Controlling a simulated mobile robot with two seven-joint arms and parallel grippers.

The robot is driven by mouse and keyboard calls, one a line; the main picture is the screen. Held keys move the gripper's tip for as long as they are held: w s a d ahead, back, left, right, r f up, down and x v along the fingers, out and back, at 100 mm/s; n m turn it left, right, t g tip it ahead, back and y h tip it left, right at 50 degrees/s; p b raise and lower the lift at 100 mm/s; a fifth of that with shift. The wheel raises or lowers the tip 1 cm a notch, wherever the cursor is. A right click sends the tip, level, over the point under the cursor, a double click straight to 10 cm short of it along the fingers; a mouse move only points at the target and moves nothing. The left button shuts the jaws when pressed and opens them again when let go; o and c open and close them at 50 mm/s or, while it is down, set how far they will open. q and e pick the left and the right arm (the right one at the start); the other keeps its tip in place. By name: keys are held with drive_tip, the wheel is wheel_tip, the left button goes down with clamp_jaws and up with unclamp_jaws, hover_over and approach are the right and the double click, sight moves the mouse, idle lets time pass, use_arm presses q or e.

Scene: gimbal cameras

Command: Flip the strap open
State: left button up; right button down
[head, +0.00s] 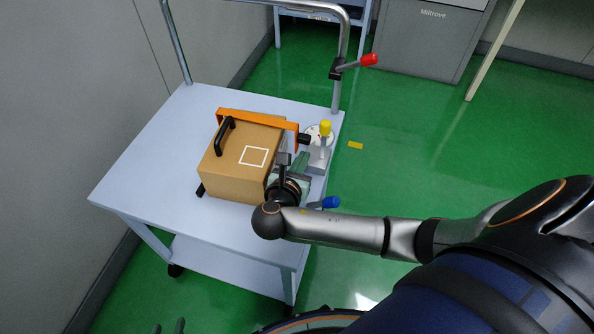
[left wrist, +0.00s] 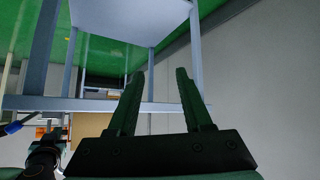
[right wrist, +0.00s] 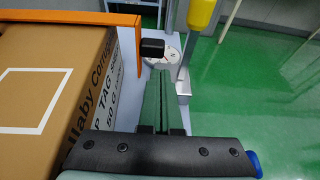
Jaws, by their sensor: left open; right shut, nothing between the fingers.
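The strap is an orange band (head: 250,118) that lies across the back part of a cardboard box (head: 233,176) and bends down at the box's right side. A black block (head: 304,139) sticks out from its bent end; in the right wrist view the block (right wrist: 152,47) is just beyond my fingertips. My right gripper (right wrist: 158,72) is shut and empty beside the box's right face, pointing toward the bent end of the strap (right wrist: 90,18); I see no clear contact. My left gripper (left wrist: 160,72) is open and empty, away from the box; only its fingertips show at the head view's bottom edge.
The box stands on a white cart (head: 140,160) with a black handle (head: 224,137) at its top left. A yellow-topped lever (head: 325,129) stands right of the strap end. A red lever (head: 368,60) sits on the cart's rail, a blue one (head: 331,202) at its right edge.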

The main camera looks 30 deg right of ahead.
use_arm(q)
drive_tip(key=shift+w+a+r+t, duration=0.15)
drive_tip(key=shift+w+r+t, duration=0.85)
drive_tip(key=shift+w+r, duration=0.55)
use_arm(e)
drive_tip(key=shift+x, duration=1.3)
use_arm(q)
drive_tip(key=shift+s+r, duration=0.1)
drive_tip(key=shift+s, duration=0.05)
